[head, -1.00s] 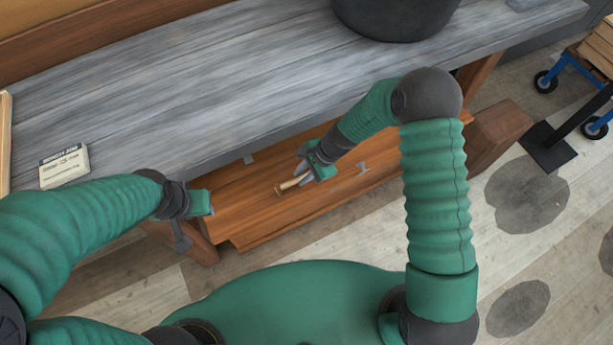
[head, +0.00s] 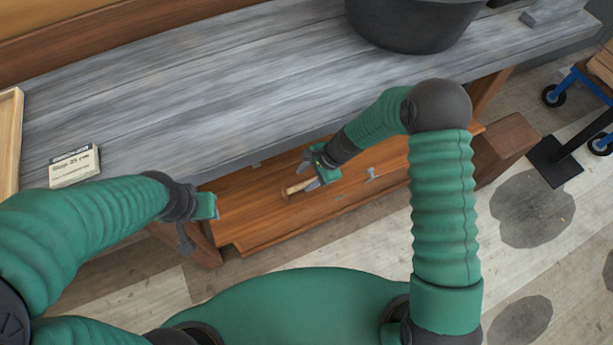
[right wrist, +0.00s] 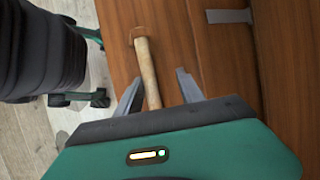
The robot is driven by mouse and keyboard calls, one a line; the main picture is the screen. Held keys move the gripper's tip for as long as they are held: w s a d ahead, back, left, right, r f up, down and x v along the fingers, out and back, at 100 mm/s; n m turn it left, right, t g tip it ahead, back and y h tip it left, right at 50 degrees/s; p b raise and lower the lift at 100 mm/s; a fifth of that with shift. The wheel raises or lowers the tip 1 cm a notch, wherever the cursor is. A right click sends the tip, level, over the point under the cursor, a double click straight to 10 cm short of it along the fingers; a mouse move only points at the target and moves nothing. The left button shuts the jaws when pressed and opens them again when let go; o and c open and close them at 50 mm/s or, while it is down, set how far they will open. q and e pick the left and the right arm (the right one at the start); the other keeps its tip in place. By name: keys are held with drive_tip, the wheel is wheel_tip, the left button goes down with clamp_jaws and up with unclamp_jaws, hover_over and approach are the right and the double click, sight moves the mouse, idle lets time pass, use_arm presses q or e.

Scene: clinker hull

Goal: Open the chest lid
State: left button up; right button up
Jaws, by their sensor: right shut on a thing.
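The wooden chest (head: 255,215) sits low under the grey bench, and its brown plank lid faces up. I cannot tell whether the lid is raised at all. A pale wooden handle (head: 296,189) lies over the lid and also shows in the right wrist view (right wrist: 147,72), with a brown end piece against the planks. My right gripper (head: 316,182) is shut on this handle; in the right wrist view its two fingers (right wrist: 158,92) are on either side of it. My left gripper (head: 208,206) is by the bench's front edge, left of the chest, its jaws unclear.
The grey bench (head: 220,90) overhangs the back of the chest. A dark tub (head: 415,25) and a small labelled box (head: 75,166) stand on it. A wooden block (head: 505,148) is right of the chest. Grey metal plates (head: 371,173) show on the chest.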

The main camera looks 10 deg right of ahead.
use_arm(q)
drive_tip(key=shift+d, duration=0.1)
use_arm(e)
drive_tip(key=shift+d, duration=0.2)
drive_tip(key=shift+d+r, duration=0.2)
drive_tip(key=shift+r, duration=0.2)
drive_tip(key=d+r, duration=0.1)
drive_tip(key=d, duration=0.1)
drive_tip(key=shift+s+d+r, duration=0.15)
drive_tip(key=shift+d+r, duration=0.2)
hover_over(351, 187)
use_arm(q)
drive_tip(key=shift+r, duration=0.25)
drive_tip(key=shift+c, duration=0.2)
